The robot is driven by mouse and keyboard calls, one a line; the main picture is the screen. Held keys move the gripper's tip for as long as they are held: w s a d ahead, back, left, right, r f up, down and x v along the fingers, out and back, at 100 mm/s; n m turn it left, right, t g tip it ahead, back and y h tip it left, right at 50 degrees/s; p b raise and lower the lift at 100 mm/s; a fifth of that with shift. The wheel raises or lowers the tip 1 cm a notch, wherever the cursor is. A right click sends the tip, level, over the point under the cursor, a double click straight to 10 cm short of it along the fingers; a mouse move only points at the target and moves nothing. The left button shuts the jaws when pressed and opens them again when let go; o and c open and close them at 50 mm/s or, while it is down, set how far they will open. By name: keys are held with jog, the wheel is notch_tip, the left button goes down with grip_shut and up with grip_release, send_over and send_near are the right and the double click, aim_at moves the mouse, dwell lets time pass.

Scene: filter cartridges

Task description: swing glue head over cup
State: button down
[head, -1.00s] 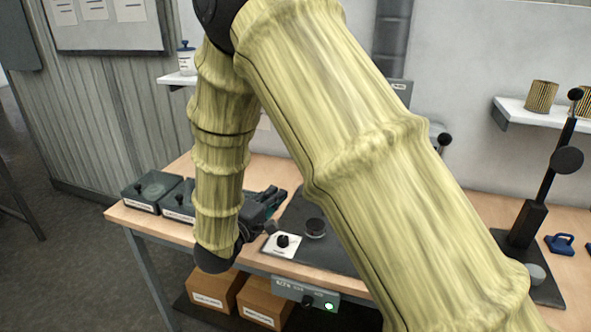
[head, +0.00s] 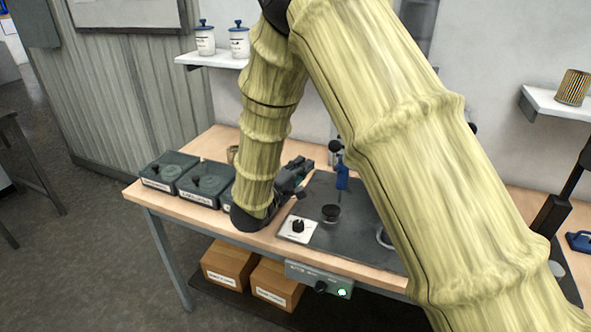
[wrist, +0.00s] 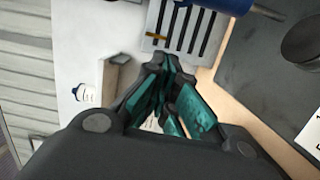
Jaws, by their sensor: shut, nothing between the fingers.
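A blue upright piece (head: 342,175), apparently the glue head, stands at the back of the dark work plate in the head view, partly hidden by my arm. Its blue barrel (wrist: 235,6) also shows at the top of the wrist view. A small dark round cup-like piece (head: 331,212) sits on the plate in front of it; a dark cylinder (wrist: 302,42) at the right of the wrist view may be the same. My gripper (head: 303,168) is shut and empty, left of the blue piece and apart from it. Its fingers (wrist: 158,70) meet in the wrist view.
A white dial panel (head: 298,229) lies at the plate's front left. Dark lidded boxes (head: 206,180) line the bench's left end. A pale ring (head: 384,237) shows beside my arm. My arm hides much of the bench's middle.

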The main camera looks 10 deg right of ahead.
jog(key=shift+s+d+f+p, duration=0.15)
jog(key=shift+d+p, duration=0.35)
jog(key=shift+d, duration=0.65)
jog(key=shift+s+d+r+p, duration=0.1)
jog(key=shift+s+d+p, duration=0.3)
jog(key=shift+d, duration=0.75)
jog(key=shift+w+d, duration=0.1)
